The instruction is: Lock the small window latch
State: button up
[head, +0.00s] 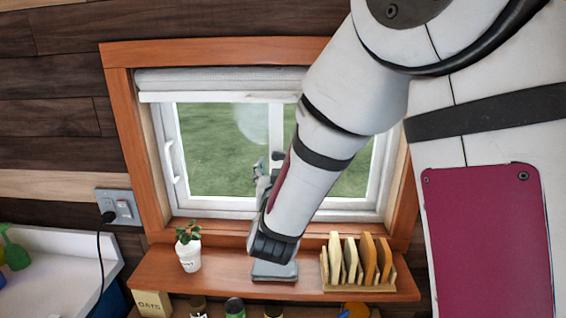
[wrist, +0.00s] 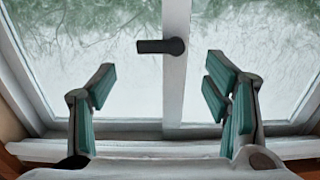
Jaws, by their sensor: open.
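The window latch (wrist: 161,46) is a small dark handle on the white centre post of the window. In the wrist view it lies about horizontal, with its rounder end on the post and its bar reaching left over the pane. My gripper (wrist: 162,82) is open and empty, its teal-padded fingers spread to either side of the post. The latch lies beyond the fingertips, between their lines, and no finger appears to touch it. In the head view my gripper (head: 264,172) is in front of the window's middle, and I cannot make out the latch there.
A wooden shelf (head: 215,277) under the window (head: 220,150) holds a potted plant (head: 189,250), a grey flat item (head: 275,271) and a rack of boards (head: 357,262). A rolled blind (head: 220,78) hangs above. A white handle (head: 177,160) is on the left frame.

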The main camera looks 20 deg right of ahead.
jog(key=v, duration=0.6)
